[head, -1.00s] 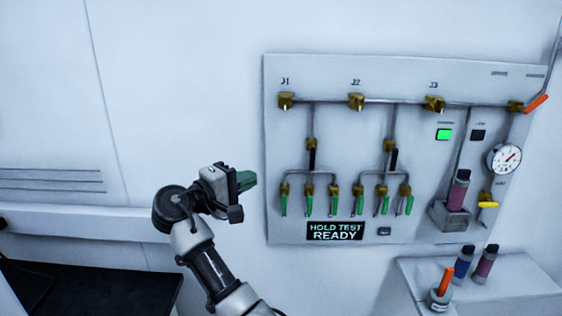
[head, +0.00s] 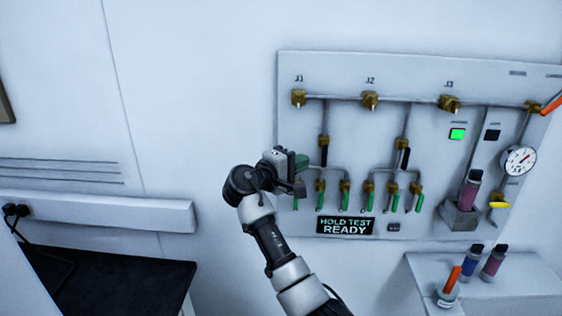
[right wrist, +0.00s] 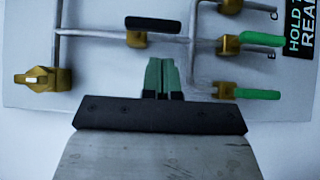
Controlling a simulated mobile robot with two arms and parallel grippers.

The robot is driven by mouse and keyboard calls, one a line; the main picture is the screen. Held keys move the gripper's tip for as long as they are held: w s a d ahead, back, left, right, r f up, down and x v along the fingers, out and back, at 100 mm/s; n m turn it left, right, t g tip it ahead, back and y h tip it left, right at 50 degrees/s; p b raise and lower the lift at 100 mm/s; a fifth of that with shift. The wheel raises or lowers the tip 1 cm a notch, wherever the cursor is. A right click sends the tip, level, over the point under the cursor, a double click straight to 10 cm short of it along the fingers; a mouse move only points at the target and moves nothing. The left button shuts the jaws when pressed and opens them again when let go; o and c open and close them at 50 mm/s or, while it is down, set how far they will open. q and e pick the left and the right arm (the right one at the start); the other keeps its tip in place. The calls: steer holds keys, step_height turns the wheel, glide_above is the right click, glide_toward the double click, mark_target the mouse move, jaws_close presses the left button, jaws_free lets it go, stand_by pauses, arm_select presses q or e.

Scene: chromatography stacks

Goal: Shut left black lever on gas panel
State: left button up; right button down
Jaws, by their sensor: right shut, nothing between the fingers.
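The gas panel (head: 290,75) hangs on the wall at the right of the head view. Its left black lever (head: 324,156) hangs straight down, in line with its pipe, below a brass valve. In the right wrist view, the black lever (right wrist: 153,23) lies beyond my fingertips and along the pipe, with a gap between. My right gripper (head: 303,161) is at the panel's left part, just left of the lever. Its green fingers (right wrist: 162,68) are shut with nothing between them. The gripper hides the leftmost green lever's valve in the head view. My left gripper is not in view.
Several green levers (head: 345,202) hang below the black ones. A second black lever (head: 404,158) is further right. A sign (head: 346,225) reads "HOLD TEST READY". Bottles (head: 472,258) stand on a ledge at lower right.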

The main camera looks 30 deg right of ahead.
mark_target(324, 164)
steer(key=shift+s+d+p, duration=0.3)
steer(key=shift+s+d, duration=0.55)
steer(key=shift+d, duration=0.3)
steer(key=shift+s+d+f+n+t+h, duration=0.1)
steer(key=shift+d+f+n+t+h, duration=0.15)
steer(key=shift+n+h, duration=0.4)
steer(key=n+t+h, duration=0.1)
steer(key=d+n+t+b, duration=0.1)
steer(key=n, duration=0.1)
steer(key=s+f+n+t+h, duration=0.1)
steer(key=n, duration=0.1)
steer(key=shift+d+n+h+b, duration=0.25)
steer(key=shift+h+b, duration=0.05)
steer(key=shift+h, duration=0.05)
steer(key=d+n+t+y+b, duration=0.1)
steer(key=n+t, duration=0.3)
steer(key=n, duration=0.1)
steer(key=s+n+t+y+b, duration=0.1)
steer(key=n+t, duration=0.3)
steer(key=n, duration=0.1)
steer(key=d+r+n+t+y, duration=0.1)
steer(key=n+t, duration=0.3)
steer(key=shift+s+d+n+b, duration=0.3)
steer(key=shift+n+b, duration=0.1)
steer(key=shift+f, duration=0.15)
